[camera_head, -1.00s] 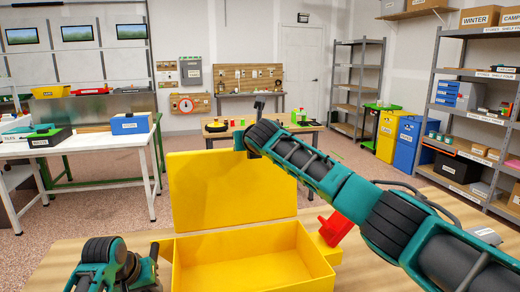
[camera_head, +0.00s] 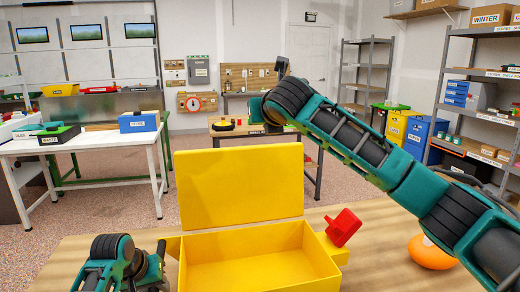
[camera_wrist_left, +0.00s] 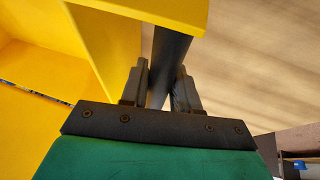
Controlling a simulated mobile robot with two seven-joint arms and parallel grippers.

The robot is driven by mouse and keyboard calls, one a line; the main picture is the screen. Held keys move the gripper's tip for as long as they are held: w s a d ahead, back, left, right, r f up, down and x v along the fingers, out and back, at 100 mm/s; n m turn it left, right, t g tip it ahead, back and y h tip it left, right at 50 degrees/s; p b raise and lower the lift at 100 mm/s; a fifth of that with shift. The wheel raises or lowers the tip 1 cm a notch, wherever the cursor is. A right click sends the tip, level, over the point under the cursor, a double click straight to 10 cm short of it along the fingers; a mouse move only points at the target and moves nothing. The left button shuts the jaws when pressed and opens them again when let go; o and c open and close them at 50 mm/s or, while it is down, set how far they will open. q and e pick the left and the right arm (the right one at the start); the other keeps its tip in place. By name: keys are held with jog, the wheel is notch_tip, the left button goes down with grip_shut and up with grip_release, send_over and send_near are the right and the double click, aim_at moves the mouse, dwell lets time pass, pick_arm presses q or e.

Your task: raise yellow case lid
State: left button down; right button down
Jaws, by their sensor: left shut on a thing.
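The yellow case (camera_head: 262,268) stands open on the wooden table. Its lid (camera_head: 240,190) is upright at the back edge. My left arm is low at the case's left side in the head view, and its gripper is hidden there. In the left wrist view, my left gripper (camera_wrist_left: 162,88) is shut on a dark bar (camera_wrist_left: 170,55) just below a yellow ledge (camera_wrist_left: 150,10), beside the yellow case wall (camera_wrist_left: 105,45). My right arm reaches in from the right above the table, bent beside the lid's upper right. Its gripper does not show.
A red object (camera_head: 343,227) is at the case's right side. An orange rounded object (camera_head: 432,252) lies on the table (camera_head: 380,265) further right. Table top is bare between them. Benches and shelves stand well behind.

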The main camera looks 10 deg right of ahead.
pick_arm(q)
jog(key=shift+s+f, duration=0.2)
jog(key=shift+f, duration=0.2)
jog(key=c, duration=0.8)
grip_release()
jog(key=shift+w+r, duration=0.2)
jog(key=shift+r, duration=0.05)
